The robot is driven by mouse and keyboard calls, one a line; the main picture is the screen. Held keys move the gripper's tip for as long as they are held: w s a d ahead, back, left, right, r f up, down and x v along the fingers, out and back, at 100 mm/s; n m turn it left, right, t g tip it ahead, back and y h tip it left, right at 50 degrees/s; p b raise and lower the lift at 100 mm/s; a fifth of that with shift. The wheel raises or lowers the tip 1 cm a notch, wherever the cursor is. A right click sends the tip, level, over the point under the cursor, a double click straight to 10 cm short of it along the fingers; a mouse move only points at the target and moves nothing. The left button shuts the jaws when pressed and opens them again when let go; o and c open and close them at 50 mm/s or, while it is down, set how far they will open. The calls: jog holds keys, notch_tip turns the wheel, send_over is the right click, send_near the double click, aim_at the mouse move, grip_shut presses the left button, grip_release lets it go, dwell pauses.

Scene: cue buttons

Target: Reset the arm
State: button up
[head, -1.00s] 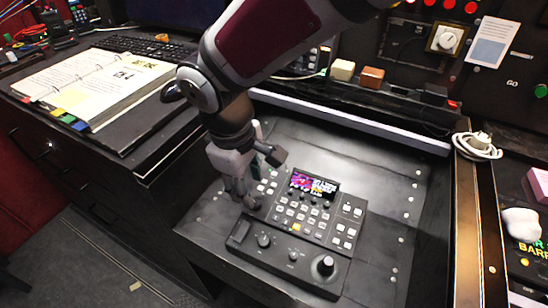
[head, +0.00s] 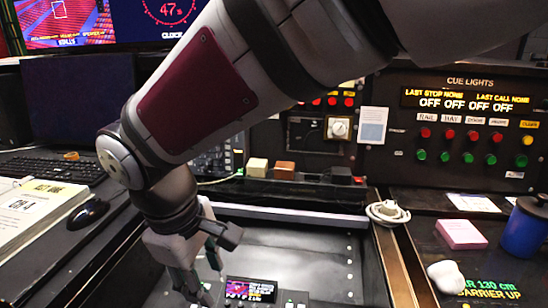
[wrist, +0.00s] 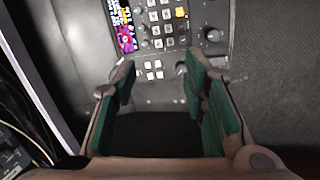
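My arm reaches down from the top right in the head view. My gripper (head: 205,284) is low over the black sloped desk, at the left side of a control panel (head: 250,290) with a small colourful screen. The head view's bottom edge cuts off most of this panel. In the wrist view my gripper (wrist: 160,78) is open, with two green-padded fingers apart and nothing between them. The panel's white and dark buttons (wrist: 163,30) show beyond the fingertips. I cannot tell whether the fingers touch the panel.
A cue lights panel (head: 470,125) stands back right, with red, green and yellow buttons; its display reads OFF. An open binder (head: 35,215), black mouse (head: 87,213) and keyboard (head: 50,172) lie left.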

jog(key=s+d+r+m+h, duration=0.1)
jog(key=d+r+m, duration=0.25)
jog(key=d, duration=0.75)
jog(key=s+d+r+m, duration=0.1)
jog(key=d+r+m, duration=0.3)
jog(key=d, duration=0.8)
jog(key=s+d+f+m+y, duration=0.2)
jog(key=s+d+f+m, duration=0.1)
jog(key=s+d+m, duration=0.8)
notch_tip(320, 180, up, 16)
jog(key=s+a+n+t+p, duration=0.1)
jog(key=s+n+t+p, duration=0.1)
jog(key=p, duration=1.3)
jog(key=shift+r+n, duration=0.2)
jog(key=shift+n, duration=0.35)
